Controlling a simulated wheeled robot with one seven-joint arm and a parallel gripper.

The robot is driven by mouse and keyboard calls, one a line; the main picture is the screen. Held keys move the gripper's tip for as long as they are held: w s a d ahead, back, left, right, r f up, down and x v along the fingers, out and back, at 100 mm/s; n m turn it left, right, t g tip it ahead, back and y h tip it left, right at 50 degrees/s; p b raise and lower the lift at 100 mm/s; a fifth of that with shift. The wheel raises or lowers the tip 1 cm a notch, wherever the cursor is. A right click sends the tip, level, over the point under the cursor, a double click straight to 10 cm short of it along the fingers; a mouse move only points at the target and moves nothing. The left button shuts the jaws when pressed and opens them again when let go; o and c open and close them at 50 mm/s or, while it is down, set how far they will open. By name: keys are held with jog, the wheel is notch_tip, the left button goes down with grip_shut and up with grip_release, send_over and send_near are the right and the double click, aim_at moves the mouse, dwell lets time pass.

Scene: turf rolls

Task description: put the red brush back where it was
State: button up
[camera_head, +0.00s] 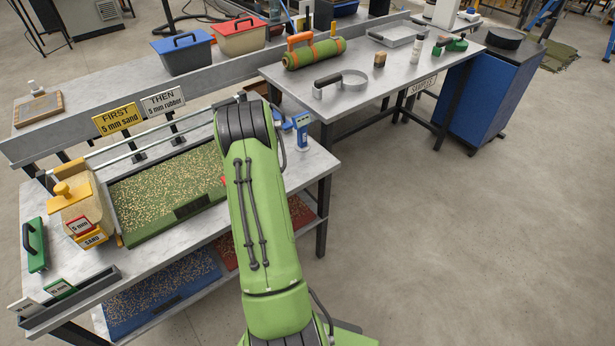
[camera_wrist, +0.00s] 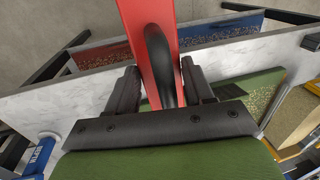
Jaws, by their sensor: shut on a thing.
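The red brush (camera_wrist: 130,28) has a black arched handle (camera_wrist: 160,58). In the wrist view my gripper (camera_wrist: 160,88) is shut on this handle, one finger on each side. The brush is held over the near part of the bench, by the green turf tray (camera_wrist: 258,92). In the head view my green arm hides the gripper and nearly all of the brush; only a small red bit (camera_head: 224,181) shows at the arm's left edge. Whether the brush touches anything below cannot be told.
A green brush (camera_head: 36,246) lies at the bench's left end, near a grey labelled rack (camera_head: 95,288). A yellow sand spreader (camera_head: 82,208) stands left of the tray (camera_head: 150,232). A blue gauge (camera_head: 301,130) stands right of my arm. Sign posts (camera_head: 163,103) line the back.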

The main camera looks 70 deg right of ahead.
jog(key=w+a+f+n, duration=0.1)
jog(key=w+a+n, duration=0.1)
jog(key=a, duration=1)
jog(key=w+a+f+n, duration=0.2)
jog(key=w+a, duration=0.3)
jog(key=a, duration=0.7)
jog(key=w+a+f+n+g, duration=0.1)
jog(key=w+a, duration=0.3)
jog(key=a, duration=0.9)
jog(key=shift+f+n, duration=0.7)
jog(key=shift+f, duration=0.05)
